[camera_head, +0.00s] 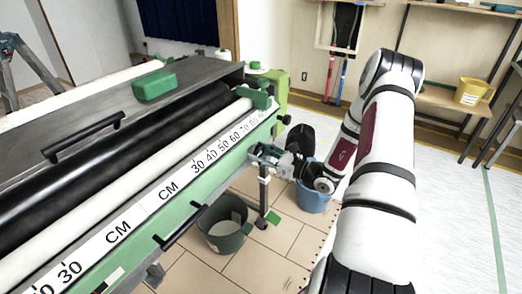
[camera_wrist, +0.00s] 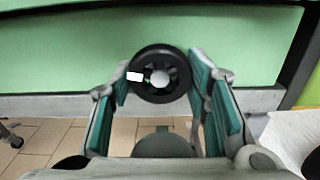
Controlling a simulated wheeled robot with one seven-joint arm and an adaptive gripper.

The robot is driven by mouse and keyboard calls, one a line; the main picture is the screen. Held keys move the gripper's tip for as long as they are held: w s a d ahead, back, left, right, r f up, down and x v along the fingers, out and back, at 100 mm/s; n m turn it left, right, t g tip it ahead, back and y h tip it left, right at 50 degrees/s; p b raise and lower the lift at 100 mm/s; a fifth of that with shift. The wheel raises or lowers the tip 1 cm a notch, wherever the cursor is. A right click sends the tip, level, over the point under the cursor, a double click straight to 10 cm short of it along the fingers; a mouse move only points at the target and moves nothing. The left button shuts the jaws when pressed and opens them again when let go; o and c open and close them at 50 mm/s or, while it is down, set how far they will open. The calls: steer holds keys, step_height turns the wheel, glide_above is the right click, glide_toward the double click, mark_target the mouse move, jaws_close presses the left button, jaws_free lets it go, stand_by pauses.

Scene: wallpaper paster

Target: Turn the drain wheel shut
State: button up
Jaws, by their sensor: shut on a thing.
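The drain wheel (camera_wrist: 159,52) is a small black ring with a pale hub and a white mark on the left of its face. It stands in front of the machine's green side panel (camera_wrist: 60,50) in the wrist view. My gripper (camera_wrist: 159,66) is shut on the wheel, with one green-padded finger at its left and one at its right. In the head view my gripper (camera_head: 264,156) is at the lower edge of the pasting machine (camera_head: 185,192), near its far right end. The wheel cannot be made out there.
A dark green bucket (camera_head: 224,238) stands on the tiles under the machine. A blue bucket (camera_head: 312,198) stands close behind my gripper. A machine leg (camera_head: 264,200) is just below my gripper. The white floor at right is open.

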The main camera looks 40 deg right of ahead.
steer(key=m+p, duration=0.2)
steer(key=m, duration=0.1)
steer(key=shift+s+m, duration=0.1)
steer(key=shift+m, duration=0.3)
steer(key=m+p, duration=0.1)
steer(key=m, duration=0.2)
steer(key=shift+a+r+m, duration=0.1)
steer(key=shift+m, duration=0.2)
steer(key=m+p, duration=0.2)
steer(key=m, duration=0.2)
steer(key=shift+a, duration=0.1)
steer(key=shift+m+p, duration=0.55)
steer(key=shift+m, duration=1.45)
steer(key=o, duration=1.2)
steer(key=shift+s, duration=0.1)
steer(key=v, duration=1.1)
steer(key=shift+s+r, duration=0.1)
steer(key=shift+s, duration=0.3)
